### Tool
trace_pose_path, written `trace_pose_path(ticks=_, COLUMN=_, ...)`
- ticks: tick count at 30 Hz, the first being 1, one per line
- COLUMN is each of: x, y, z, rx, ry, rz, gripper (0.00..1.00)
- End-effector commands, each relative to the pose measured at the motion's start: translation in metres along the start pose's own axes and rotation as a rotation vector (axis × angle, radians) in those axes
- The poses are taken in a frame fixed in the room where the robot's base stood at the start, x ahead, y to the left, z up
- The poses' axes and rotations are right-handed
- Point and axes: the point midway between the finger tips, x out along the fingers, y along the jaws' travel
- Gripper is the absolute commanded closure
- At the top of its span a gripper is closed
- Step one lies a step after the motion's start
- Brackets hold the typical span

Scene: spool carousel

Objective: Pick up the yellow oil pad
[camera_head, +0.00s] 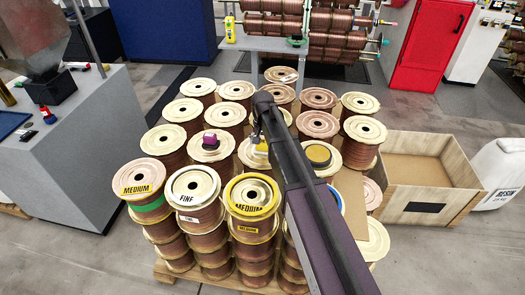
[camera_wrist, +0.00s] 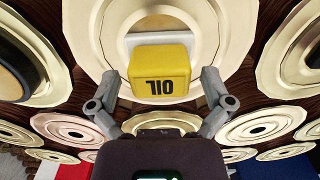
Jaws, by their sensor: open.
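The yellow oil pad (camera_wrist: 160,66) lies on the pale flange of a spool (camera_wrist: 135,20) in the wrist view, its dark "OIL" lettering upside down. A white part shows behind it. In the head view a bit of the yellow pad (camera_head: 261,147) shows beside my arm, which hides much of its spool. My gripper (camera_wrist: 160,82) is open, with one finger on each side of the pad in the picture. I see nothing held. I cannot tell whether the fingers touch the pad or how high they are above it.
Copper wire spools stand close together on a wooden pallet (camera_head: 163,272). A pink-and-black item (camera_head: 210,141) and a dark-yellow round tin (camera_head: 319,155) sit on neighbouring spools. An open wooden crate (camera_head: 432,205) stands at the right, a grey bench (camera_head: 85,150) at the left.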

Motion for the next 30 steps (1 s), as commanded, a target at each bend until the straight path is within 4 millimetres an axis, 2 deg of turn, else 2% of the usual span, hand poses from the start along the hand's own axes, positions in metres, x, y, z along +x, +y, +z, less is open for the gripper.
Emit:
trace_pose_path(ticks=4, x=0.0061, y=0.0000, z=0.0000, rx=0.000, ry=0.000, rz=0.000, gripper=0.00)
trace_pose_path(ticks=22, x=0.0056, y=0.0001, z=-0.0001, rx=0.000, ry=0.000, rz=0.000, gripper=0.00)
trace_pose_path(ticks=23, x=0.0056, y=0.0001, z=-0.0001, rx=0.000, ry=0.000, rz=0.000, gripper=0.06)
trace_pose_path(ticks=30, x=0.0057, y=0.0002, z=-0.0001, rx=0.000, ry=0.000, rz=0.000, gripper=0.77)
